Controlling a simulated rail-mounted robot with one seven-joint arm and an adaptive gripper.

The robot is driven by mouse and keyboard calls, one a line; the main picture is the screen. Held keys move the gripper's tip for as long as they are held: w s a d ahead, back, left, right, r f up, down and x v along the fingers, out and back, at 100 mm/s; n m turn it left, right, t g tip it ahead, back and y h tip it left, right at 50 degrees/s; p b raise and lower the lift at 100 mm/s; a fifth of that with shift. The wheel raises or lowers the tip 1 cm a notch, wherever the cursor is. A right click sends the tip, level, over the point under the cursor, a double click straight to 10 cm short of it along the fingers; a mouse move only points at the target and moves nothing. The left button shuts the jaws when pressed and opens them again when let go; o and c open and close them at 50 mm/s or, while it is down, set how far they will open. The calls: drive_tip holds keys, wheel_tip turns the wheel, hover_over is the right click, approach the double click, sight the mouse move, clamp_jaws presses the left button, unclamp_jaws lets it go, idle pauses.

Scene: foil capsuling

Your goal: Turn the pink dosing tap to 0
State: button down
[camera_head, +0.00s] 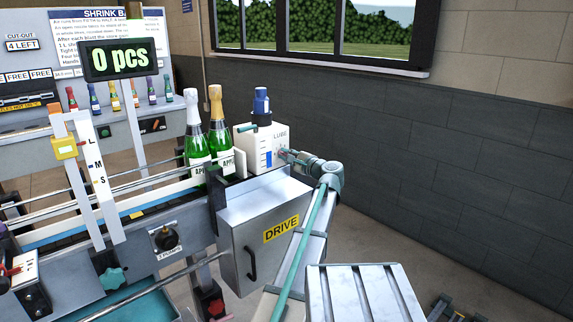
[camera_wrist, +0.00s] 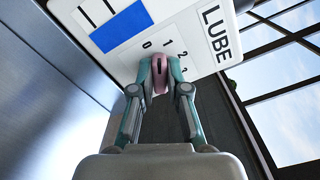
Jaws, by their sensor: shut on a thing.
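The pink dosing tap (camera_wrist: 160,78) sits at the lower edge of the white LUBE box's face in the wrist view. The printed marks 0, 1 and 2 fan out just beyond it. My gripper (camera_wrist: 160,68) is shut on the tap, one teal-and-grey finger on each side. The fingers hide part of the tap, and I cannot tell which mark it points at. In the head view the LUBE box (camera_head: 255,158) stands on the machine's right end. My gripper (camera_head: 284,154) reaches its right side there; the tap is too small to make out clearly.
A blue-capped bottle top (camera_head: 261,103) rises from the LUBE box. Two green bottles (camera_head: 219,135) stand just left of it. The grey DRIVE cabinet (camera_head: 262,245) is below. A counter (camera_head: 119,60) reads 0 pcs. Open floor and a dark wall lie to the right.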

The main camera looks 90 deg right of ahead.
drive_tip(key=n+b, duration=0.4)
drive_tip(key=n, duration=0.1)
drive_tip(key=shift+f+b, duration=0.2)
drive_tip(key=shift+b, duration=0.15)
drive_tip(key=shift+r+n, duration=0.1)
drive_tip(key=shift+n, duration=0.2)
drive_tip(key=c, duration=1.2)
unclamp_jaws()
drive_tip(key=shift+o, duration=0.2)
drive_tip(key=shift+r, duration=0.1)
